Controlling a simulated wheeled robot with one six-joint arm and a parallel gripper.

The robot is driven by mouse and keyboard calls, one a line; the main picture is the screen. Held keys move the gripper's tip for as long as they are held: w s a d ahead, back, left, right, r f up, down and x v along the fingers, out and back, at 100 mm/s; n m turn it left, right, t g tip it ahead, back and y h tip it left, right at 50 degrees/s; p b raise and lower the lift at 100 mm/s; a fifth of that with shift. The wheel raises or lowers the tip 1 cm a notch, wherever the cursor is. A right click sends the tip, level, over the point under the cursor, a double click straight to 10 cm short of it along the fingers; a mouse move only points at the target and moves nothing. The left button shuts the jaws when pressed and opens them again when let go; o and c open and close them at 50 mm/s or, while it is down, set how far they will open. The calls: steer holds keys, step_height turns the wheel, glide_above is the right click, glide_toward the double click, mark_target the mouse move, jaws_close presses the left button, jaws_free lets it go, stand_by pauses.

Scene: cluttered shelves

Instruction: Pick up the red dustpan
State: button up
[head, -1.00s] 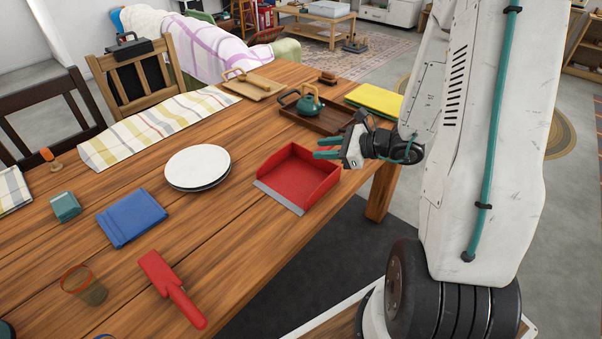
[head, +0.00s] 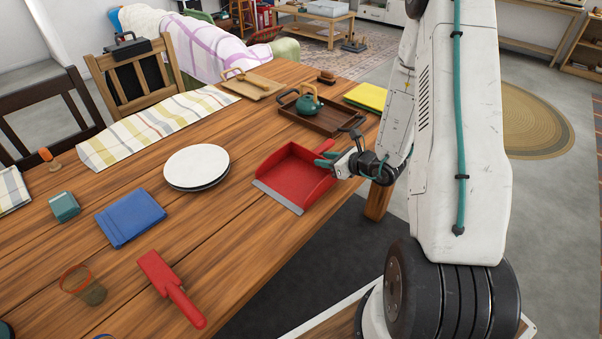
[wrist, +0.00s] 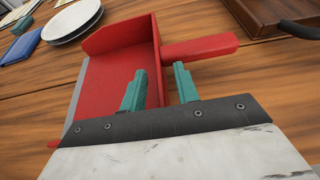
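The red dustpan (head: 292,180) lies on the wooden table near its edge, with its grey lip toward the lower left. The wrist view shows its open pan (wrist: 108,80) and its short red handle (wrist: 200,48) pointing right. My gripper (head: 325,157) is at the dustpan's right side, by the back wall and handle.
A tray (head: 325,118) with a teal kettle (head: 309,102) stands behind the dustpan. White plates (head: 197,166) lie left of it, with a blue cloth (head: 131,217) and red brush (head: 170,287) farther off. Bare table lies in front of the plates.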

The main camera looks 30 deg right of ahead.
jaws_close()
steer(key=shift+r, duration=0.1)
